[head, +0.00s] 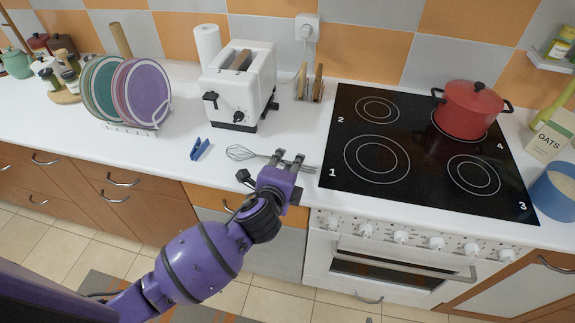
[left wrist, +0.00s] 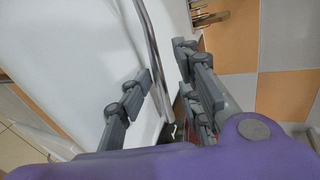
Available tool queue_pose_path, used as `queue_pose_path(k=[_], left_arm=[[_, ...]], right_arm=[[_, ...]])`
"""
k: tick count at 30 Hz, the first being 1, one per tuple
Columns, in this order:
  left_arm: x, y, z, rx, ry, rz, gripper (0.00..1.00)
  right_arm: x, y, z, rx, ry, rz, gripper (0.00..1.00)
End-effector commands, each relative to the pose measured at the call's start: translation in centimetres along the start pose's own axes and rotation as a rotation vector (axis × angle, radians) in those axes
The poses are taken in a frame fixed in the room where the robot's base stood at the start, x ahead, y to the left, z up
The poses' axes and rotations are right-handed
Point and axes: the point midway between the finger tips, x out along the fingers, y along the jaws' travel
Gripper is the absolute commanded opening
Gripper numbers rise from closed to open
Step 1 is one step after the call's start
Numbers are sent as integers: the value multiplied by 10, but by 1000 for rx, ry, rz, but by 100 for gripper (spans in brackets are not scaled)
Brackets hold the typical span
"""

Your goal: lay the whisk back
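The whisk (head: 241,153) lies near the counter's front edge, its wire head to the left and its handle pointing right. My left gripper (head: 289,156) is over the handle, with its fingers spread. In the left wrist view the grey shaft of the whisk (left wrist: 150,42) runs between the open fingers of the gripper (left wrist: 163,76), with a gap on the left side. Whether a finger touches it I cannot tell. My right gripper is not in view.
A blue clip (head: 200,149) lies left of the whisk. A white toaster (head: 243,84) stands behind it, and a dish rack with plates (head: 128,92) further left. The black hob (head: 415,190) with a red pot (head: 467,110) is to the right. The counter (head: 185,175) around the clip is bare.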

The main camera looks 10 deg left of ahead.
Motion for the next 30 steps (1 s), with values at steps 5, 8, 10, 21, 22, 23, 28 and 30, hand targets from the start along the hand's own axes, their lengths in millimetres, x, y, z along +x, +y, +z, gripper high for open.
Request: queue_pose_path(k=[5, 8, 10, 21, 22, 23, 28, 30], left_arm=[[-5, 2, 0, 0, 1, 3, 32], [-18, 2, 0, 0, 1, 3, 32], [-32, 2, 0, 0, 1, 2, 32], [-104, 1, 0, 0, 1, 1, 32], [-108, 1, 0, 0, 1, 2, 32], [-111, 1, 0, 0, 0, 2, 32], [-120, 0, 0, 1, 0, 0, 32], [-120, 0, 0, 0, 0, 0, 32]], right_arm=[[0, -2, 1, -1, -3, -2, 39], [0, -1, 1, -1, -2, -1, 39], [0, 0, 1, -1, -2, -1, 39], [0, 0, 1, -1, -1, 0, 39], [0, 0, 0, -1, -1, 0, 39], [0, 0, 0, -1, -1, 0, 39], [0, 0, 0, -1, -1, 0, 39], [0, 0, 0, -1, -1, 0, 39]])
